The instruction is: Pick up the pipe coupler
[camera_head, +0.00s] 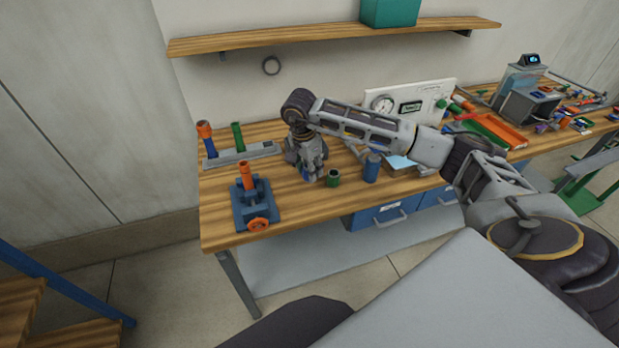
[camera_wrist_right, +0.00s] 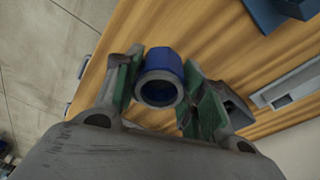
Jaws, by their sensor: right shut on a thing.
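The pipe coupler (camera_wrist_right: 163,64) is a short blue hollow cylinder with a grey rim around its open end. In the right wrist view it sits between the green pads of my right gripper (camera_wrist_right: 164,76), which is shut on it. In the head view my right gripper (camera_head: 309,175) points down over the bench, just left of a small dark green cup-like part. Only a small bit of blue shows between its fingers there. I cannot tell whether the coupler touches the bench. My left gripper is not in view.
A green part (camera_head: 333,179) and a blue cylinder (camera_head: 371,168) stand right of the gripper. A blue vise (camera_head: 254,205) holding an orange pipe stands to the left. A grey holder (camera_head: 243,154) with upright pipes is behind it. The bench's front edge (camera_head: 285,226) is clear.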

